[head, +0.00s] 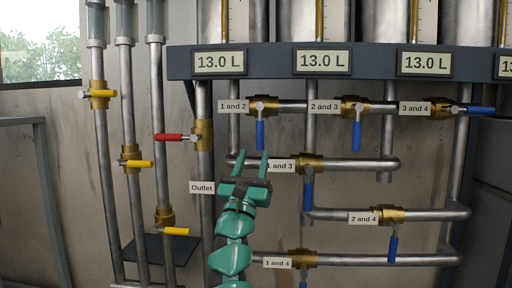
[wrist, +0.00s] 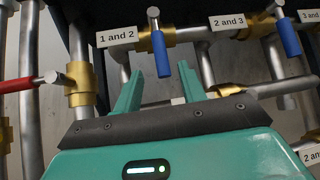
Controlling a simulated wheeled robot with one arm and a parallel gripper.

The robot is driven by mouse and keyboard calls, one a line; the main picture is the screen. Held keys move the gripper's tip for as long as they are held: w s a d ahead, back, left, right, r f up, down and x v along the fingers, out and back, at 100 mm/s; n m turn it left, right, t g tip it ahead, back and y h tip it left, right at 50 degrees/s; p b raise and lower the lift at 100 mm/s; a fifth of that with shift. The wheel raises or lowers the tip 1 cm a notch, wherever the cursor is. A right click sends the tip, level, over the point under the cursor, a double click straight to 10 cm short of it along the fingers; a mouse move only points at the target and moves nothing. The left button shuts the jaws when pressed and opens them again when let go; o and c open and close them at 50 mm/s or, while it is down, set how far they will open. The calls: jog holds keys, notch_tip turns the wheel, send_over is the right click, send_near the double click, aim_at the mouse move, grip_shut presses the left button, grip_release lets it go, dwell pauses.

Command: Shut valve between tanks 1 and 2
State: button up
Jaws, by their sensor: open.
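The valve labelled "1 and 2" (head: 263,106) is a brass body on a short horizontal pipe under the left display. Its blue handle (head: 260,135) hangs straight down, across the pipe; the handle also shows in the wrist view (wrist: 163,56), top centre. My green gripper (head: 252,163) is open and empty, with its fingers pointing up. In the head view its tips are just below the handle's lower end. In the wrist view the handle appears between and beyond the fingertips (wrist: 160,76), apart from them. The gripper partly covers the "1 and 3" label.
Close by are the red outlet handle (head: 169,137) at left, the "2 and 3" blue handle (head: 357,136) at right, and the "1 and 3" blue handle (head: 308,188) lower right. The "3 and 4" handle (head: 481,110) lies along its pipe. Yellow-handled valves stand far left.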

jog(key=p+v, duration=0.1)
jog(key=v, duration=0.7)
jog(key=shift+s+f, duration=0.1)
jog(key=shift+s, duration=0.05)
